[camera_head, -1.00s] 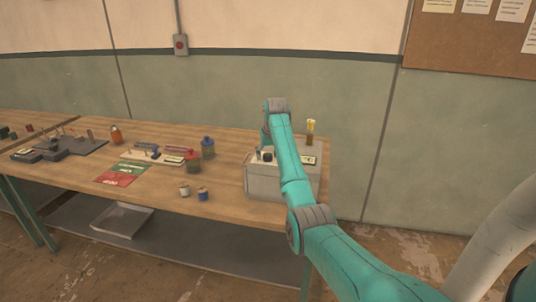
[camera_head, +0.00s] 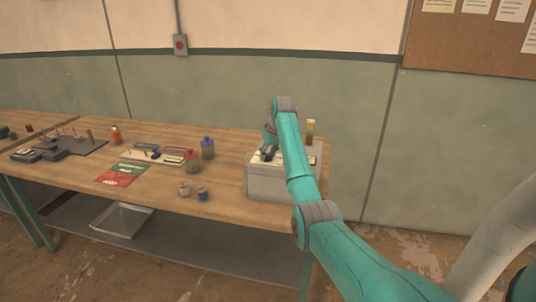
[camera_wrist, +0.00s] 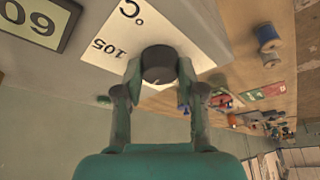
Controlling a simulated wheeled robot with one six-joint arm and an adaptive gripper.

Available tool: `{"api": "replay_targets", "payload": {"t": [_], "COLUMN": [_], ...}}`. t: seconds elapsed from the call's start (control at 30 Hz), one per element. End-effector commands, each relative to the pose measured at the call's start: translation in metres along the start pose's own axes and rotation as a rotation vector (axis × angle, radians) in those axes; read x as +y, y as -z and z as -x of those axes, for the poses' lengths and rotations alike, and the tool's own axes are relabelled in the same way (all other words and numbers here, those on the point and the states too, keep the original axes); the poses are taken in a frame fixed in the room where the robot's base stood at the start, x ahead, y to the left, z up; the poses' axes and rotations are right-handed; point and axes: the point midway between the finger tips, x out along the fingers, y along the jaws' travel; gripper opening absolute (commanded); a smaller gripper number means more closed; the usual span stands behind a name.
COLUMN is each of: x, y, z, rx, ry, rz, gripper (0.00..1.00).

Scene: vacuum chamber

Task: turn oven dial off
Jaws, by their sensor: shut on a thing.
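The oven is a grey box (camera_head: 283,184) at the right end of the wooden table in the head view. In the wrist view its dark round dial (camera_wrist: 158,63) stands on a white label (camera_wrist: 124,30) printed with "°C" and "105", which appear upside down. My gripper (camera_wrist: 158,78) has one finger on each side of the dial and is shut on it. In the head view my gripper (camera_head: 268,152) is over the top of the oven, partly hidden by my arm. The dial's pointer position is not clear.
A digital display (camera_wrist: 38,22) sits beside the label. A yellow-topped object (camera_head: 310,130) stands at the oven's back.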

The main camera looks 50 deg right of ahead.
Motion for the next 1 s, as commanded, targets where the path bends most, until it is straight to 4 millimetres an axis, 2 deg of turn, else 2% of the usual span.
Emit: {"api": "replay_targets", "payload": {"t": [0.6,1.0], "x": [0.0032,0.0032], "y": [0.0004,0.0008], "z": [-0.0001,-0.0007], "rx": [-0.001,-0.001], "ry": [0.212,0.284], "rz": [0.507,0.682], "gripper": [0.04,0.04]}}
